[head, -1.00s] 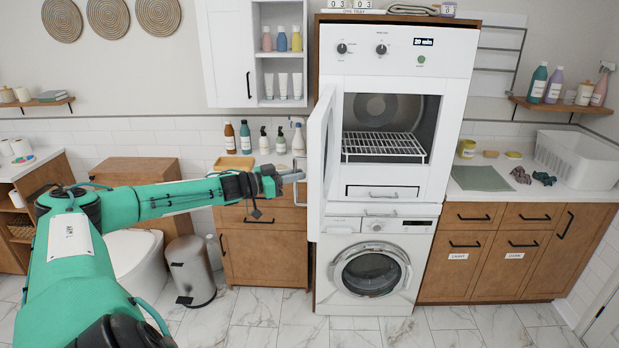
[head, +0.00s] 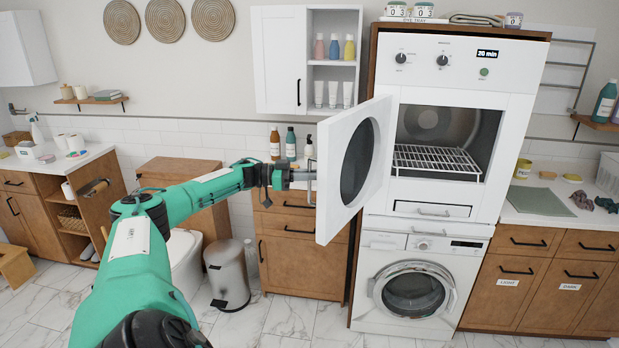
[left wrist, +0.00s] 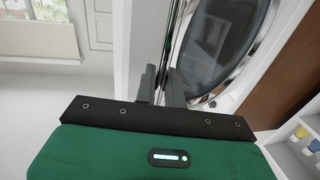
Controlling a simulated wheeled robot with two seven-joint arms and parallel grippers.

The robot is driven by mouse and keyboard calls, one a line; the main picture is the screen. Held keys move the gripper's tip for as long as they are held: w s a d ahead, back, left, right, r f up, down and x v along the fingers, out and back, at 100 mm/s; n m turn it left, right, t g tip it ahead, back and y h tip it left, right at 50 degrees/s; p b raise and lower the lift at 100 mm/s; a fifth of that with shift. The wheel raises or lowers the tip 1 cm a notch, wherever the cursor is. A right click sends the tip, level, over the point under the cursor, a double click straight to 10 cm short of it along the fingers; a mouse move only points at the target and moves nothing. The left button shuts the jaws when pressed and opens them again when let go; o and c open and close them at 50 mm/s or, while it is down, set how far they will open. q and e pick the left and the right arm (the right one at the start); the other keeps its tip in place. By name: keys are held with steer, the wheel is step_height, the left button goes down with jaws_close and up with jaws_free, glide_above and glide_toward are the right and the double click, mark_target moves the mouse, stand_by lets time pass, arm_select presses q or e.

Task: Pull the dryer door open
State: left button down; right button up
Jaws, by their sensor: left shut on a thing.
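The dryer (head: 452,125) is the upper white machine in the tall wooden cabinet. The rack inside is in plain view. In the left wrist view the gripper fingers (left wrist: 161,84) are close together beside the door's round glass (left wrist: 218,35). My right gripper is not in view.
A washing machine (head: 383,325) stands below the dryer. A wooden drawer unit (head: 290,262) with bottles on top is behind my left gripper. A grey pedal bin (head: 227,273) and a toilet stand left of it. The marble floor in front is clear.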

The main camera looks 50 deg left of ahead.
arm_select(q)
steer(key=shift+r, duration=0.35)
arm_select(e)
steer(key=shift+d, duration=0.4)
